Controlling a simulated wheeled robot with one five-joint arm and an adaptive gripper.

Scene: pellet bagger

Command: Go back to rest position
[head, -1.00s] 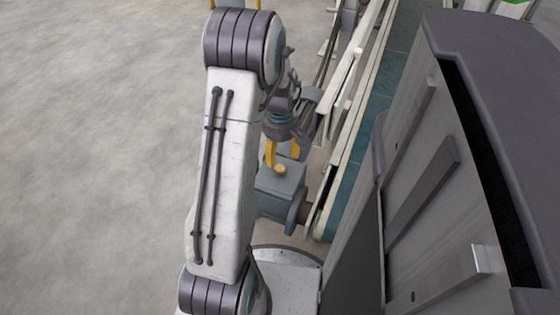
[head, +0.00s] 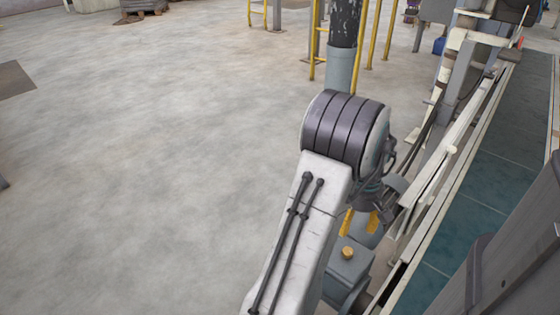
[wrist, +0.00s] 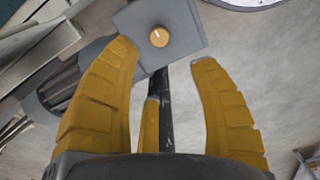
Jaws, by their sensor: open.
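My gripper (head: 362,222) has yellow fingers and shows in the head view below the dark-banded joint of my arm, partly hidden by that arm. In the wrist view my gripper (wrist: 165,55) is open, its fingers spread apart with nothing held between them. Just beyond the fingertips is a grey box with a small orange knob (wrist: 159,37). In the head view the grey box (head: 343,270) and its orange knob (head: 348,252) sit just below the fingers, partly hidden by my arm.
A conveyor with a teal belt (head: 470,220) and pale side rails runs along the right. A grey panel (head: 520,260) stands at the lower right. Yellow railings (head: 375,35) and a grey post (head: 341,70) stand at the back. The concrete floor (head: 140,160) on the left is clear.

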